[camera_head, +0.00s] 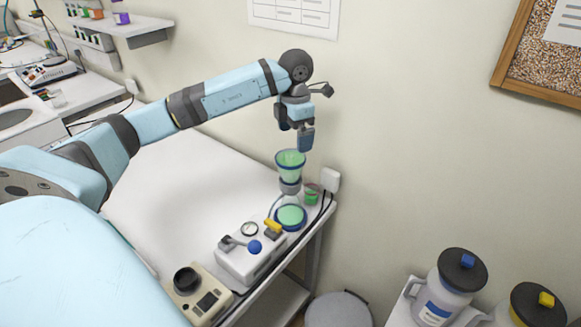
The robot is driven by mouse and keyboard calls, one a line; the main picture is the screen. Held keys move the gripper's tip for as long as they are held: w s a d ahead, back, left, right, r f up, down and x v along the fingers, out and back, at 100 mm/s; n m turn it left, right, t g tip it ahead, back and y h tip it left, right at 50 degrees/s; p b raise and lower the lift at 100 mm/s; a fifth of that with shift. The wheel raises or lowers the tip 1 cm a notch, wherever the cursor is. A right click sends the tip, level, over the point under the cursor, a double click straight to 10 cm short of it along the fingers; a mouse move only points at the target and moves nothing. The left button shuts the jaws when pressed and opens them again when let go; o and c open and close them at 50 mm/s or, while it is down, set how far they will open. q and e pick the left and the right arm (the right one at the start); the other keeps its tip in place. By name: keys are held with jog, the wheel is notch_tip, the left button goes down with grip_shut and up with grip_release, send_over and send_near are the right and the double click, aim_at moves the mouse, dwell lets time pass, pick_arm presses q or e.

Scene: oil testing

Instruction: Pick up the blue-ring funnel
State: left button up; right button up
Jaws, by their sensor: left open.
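The blue-ring funnel (290,170) is a translucent green cup with a dark blue rim. It stands upright above a grey collar (290,187) at the far right end of the white table. My left gripper (305,147) points down, open, just above and slightly right of the funnel's rim. It looks apart from the funnel, though the exact gap is hard to judge. The fingers are seen edge-on and partly overlap. My right gripper does not show.
A white pump unit (245,262) and a beige instrument (197,292) stand along the table's (190,190) right edge. The table's middle is clear.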

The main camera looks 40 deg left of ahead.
aim_at(292, 157)
pick_arm(q)
notch_tip(292, 157, down, 3)
jog(key=shift+s+a+f+p, duration=0.15)
jog(key=shift+f+p, duration=0.3)
jog(key=shift+f, duration=0.9)
jog(key=shift+w+a+f+p, duration=0.1)
jog(key=shift+f+p, duration=0.35)
jog(key=shift+f, duration=0.85)
jog(key=shift+s, duration=0.1)
jog(key=c, duration=0.8)
